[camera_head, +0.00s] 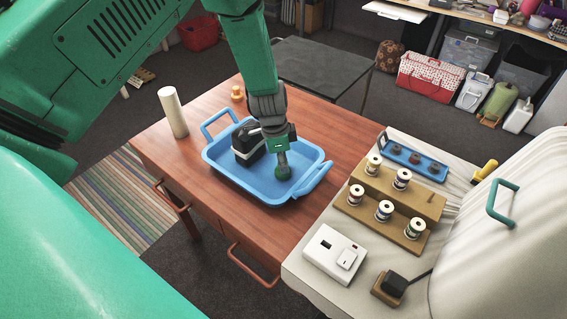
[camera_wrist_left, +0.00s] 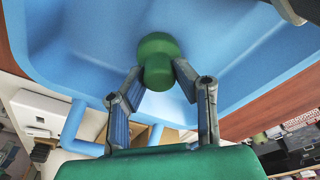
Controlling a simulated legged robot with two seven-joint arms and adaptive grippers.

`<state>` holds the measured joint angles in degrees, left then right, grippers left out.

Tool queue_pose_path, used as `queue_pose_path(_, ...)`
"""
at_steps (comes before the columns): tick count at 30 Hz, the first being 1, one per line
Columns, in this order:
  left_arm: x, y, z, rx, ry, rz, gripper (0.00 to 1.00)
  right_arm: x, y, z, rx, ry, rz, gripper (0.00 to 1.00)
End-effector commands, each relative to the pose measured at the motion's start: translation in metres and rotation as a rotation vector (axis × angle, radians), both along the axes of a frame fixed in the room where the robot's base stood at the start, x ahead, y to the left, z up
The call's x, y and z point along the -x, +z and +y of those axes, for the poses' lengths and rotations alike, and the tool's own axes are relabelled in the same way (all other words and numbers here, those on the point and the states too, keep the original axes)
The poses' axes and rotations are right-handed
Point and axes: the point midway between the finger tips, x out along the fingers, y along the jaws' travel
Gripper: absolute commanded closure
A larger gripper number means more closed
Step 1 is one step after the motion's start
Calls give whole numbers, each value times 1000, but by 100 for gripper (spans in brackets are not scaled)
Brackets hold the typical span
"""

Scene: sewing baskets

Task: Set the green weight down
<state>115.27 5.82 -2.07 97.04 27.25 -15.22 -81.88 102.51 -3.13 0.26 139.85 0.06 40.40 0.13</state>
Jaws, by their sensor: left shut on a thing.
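The green weight (camera_wrist_left: 157,62) is a small round piece with a narrower neck, gripped between the two fingers of my left gripper (camera_wrist_left: 155,88) in the left wrist view. In the head view my left gripper (camera_head: 283,165) points down inside the blue tray (camera_head: 240,189), toward its right side, with the green weight (camera_head: 283,175) at its tip. The weight is over or on the tray floor; I cannot tell whether it touches. My right gripper is not in view.
A black object (camera_head: 247,146) sits in the tray beside my left gripper. A cream cylinder (camera_head: 173,112) stands on the wooden table (camera_head: 190,172) to the left. Thread spools stand on a tan stepped rack (camera_head: 400,205) on the pale surface at right, near a white switch box (camera_head: 334,254).

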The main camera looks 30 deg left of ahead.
Motion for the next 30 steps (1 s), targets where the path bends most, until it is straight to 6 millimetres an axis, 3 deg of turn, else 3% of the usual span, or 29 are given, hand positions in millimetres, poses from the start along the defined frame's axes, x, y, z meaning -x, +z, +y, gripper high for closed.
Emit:
queue_pose_path(7,-1,-6,0,0,1,-1,100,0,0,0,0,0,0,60)
queue_pose_path(8,0,-7,0,0,1,0,65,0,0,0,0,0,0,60)
queue_pose_path(9,0,-7,0,0,1,0,55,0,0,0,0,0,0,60)
queue_pose_path(20,0,-3,0,0,1,0,55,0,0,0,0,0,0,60)
queue_pose_path(23,0,8,2,0,0,-4,55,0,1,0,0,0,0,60)
queue_pose_path(30,4,57,8,0,1,-5,55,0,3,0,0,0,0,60)
